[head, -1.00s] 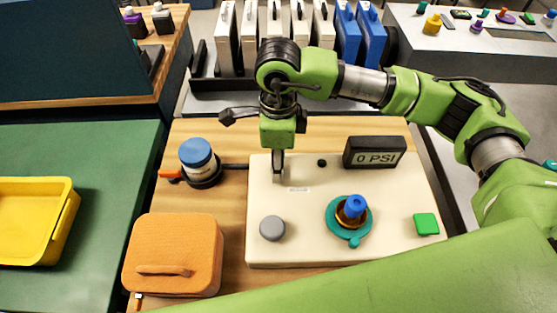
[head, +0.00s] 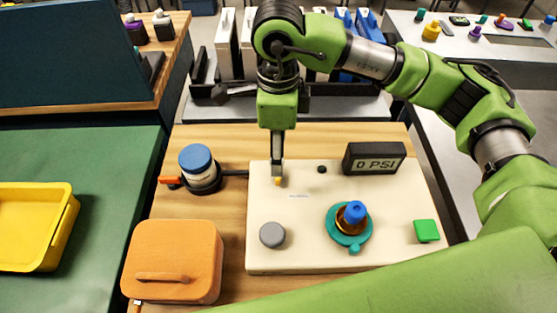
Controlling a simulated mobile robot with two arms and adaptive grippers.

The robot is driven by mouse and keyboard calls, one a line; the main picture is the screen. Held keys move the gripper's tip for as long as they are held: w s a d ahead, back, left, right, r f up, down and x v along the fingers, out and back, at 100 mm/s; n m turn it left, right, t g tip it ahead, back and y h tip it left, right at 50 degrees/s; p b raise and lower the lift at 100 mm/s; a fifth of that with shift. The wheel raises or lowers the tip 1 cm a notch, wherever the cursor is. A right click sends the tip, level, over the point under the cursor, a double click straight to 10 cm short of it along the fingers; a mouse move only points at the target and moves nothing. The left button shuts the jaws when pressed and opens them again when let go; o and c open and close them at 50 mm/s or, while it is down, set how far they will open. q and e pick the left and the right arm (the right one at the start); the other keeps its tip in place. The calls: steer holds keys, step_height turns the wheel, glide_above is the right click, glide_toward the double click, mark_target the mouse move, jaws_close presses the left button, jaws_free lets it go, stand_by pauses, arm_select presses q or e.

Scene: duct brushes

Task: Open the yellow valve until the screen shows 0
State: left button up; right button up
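The cream panel (head: 350,252) lies on the wooden table. The screen (head: 375,159) at its back right reads 0 PSI. A small yellow piece, which looks like the yellow valve (head: 278,181), shows at the panel's back left, directly below my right gripper (head: 277,170). This gripper points straight down with its tips just above the yellow piece. I cannot tell whether they touch it. The fingers appear as one narrow column, so their opening is unclear. The rest of the valve is hidden by the fingers. My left gripper is not in view.
On the panel are a grey knob (head: 272,235), a blue-topped teal fitting (head: 348,230), a green square button (head: 426,231) and a small black knob (head: 322,169). An orange case (head: 175,255) and a blue-lidded jar (head: 197,160) stand left. My green arm link crosses the front.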

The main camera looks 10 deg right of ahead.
step_height(320, 180, up, 5)
steer(key=shift+r, duration=0.1)
stand_by(0.7)
